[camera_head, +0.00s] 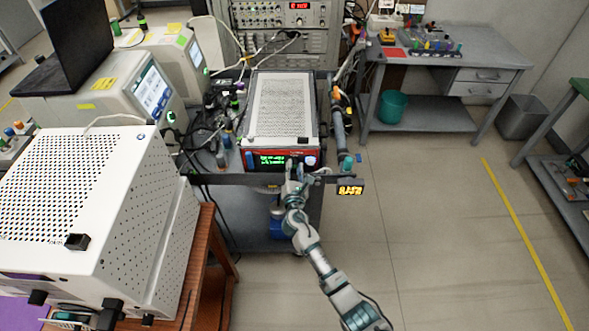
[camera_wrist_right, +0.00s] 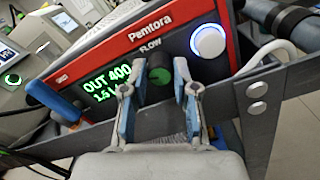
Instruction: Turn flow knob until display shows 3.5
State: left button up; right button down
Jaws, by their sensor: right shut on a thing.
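The Pentora unit (camera_head: 281,112) is a box with a perforated top and a red-framed front. In the right wrist view its red frame (camera_wrist_right: 120,44) carries a green-lit display (camera_wrist_right: 108,82) reading "OUT 400" with a smaller line that looks like "1.5". The dark flow knob (camera_wrist_right: 160,70), with a green rim, sits under the "FLOW" label. My right gripper (camera_wrist_right: 158,85) is shut on it, one finger on each side. In the head view the right gripper (camera_head: 297,172) is at the unit's front and hides the knob.
A round button (camera_wrist_right: 208,41) with a blue ring is right of the knob. A dark bar (camera_head: 225,180) crosses just below the panel. A white perforated box (camera_head: 150,190) stands at left. Floor at right is clear.

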jog(key=shift+s+f, duration=0.1)
jog(key=shift+f, duration=0.4)
jog(key=c, duration=1)
grip_release()
jog(key=shift+c, duration=0.2)
jog(key=shift+o, duration=0.7)
jog(key=shift+a+r, duration=0.1)
jog(key=shift+a, duration=0.05)
jog(key=s, duration=1.1)
jog(key=shift+s, duration=0.4)
jog(key=shift+r, duration=0.1)
